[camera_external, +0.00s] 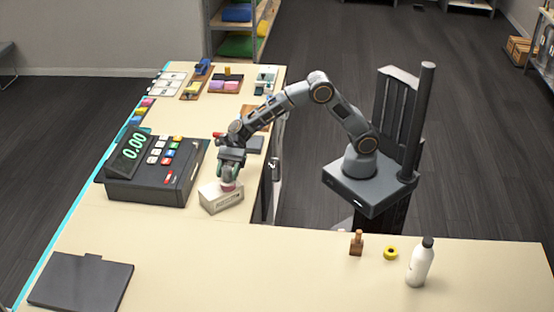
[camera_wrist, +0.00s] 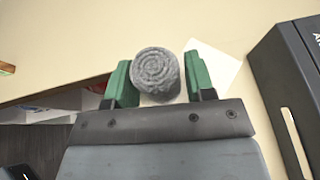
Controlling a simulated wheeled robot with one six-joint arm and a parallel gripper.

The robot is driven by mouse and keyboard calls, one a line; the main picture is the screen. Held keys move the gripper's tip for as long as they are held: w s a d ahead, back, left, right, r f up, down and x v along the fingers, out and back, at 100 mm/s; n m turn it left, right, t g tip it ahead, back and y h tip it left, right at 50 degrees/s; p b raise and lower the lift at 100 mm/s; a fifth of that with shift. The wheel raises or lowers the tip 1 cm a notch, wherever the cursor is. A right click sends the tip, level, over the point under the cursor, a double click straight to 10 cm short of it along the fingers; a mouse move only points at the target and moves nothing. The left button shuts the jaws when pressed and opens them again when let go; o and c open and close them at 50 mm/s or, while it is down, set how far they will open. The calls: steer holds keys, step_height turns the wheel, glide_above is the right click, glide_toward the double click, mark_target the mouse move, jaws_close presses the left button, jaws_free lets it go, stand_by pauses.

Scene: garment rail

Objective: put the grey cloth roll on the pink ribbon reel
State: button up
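The grey cloth roll (camera_wrist: 157,72) stands between the green fingers of my gripper (camera_wrist: 160,84) in the wrist view, its coiled end facing the camera. The fingers are close against it on both sides, and my gripper looks shut on it. In the external view my gripper (camera_external: 229,171) points down over a white box on the counter. A small pink patch, seemingly the pink ribbon reel (camera_external: 228,187), shows right below the fingertips, on top of the box. Whether the roll touches the reel is hidden by the fingers.
The white box (camera_external: 221,199) stands beside a black cash register (camera_external: 153,172), close on the left. It also shows in the wrist view (camera_wrist: 215,67). A bottle (camera_external: 420,262), a yellow ring (camera_external: 390,253) and a wooden stamp (camera_external: 356,243) stand on the front counter.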

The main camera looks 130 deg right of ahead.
steer(key=shift+o, duration=1)
steer(key=shift+r, duration=0.2)
steer(key=b+v, duration=0.1)
steer(key=v, duration=1.1)
steer(key=s+a+n+g+h, duration=0.1)
steer(key=s+a+n+g, duration=0.25)
steer(key=a+n, duration=0.35)
steer(key=s+a+n+g+h, duration=0.1)
steer(key=s+a+n+g, duration=0.1)
steer(key=s+a+n, duration=0.45)
steer(key=s+a+f+n+h, duration=0.2)
steer(key=s+a+n+h, duration=0.1)
steer(key=s+n, duration=0.3)
steer(key=s+a+f+n+g+h, duration=0.1)
steer(key=s+a+f+n+h, duration=0.1)
steer(key=s+n, duration=0.5)
steer(key=shift+s+a+n+h, duration=0.25)
steer(key=shift+a+n+h, duration=0.55)
steer(key=shift+a+n, duration=0.15)
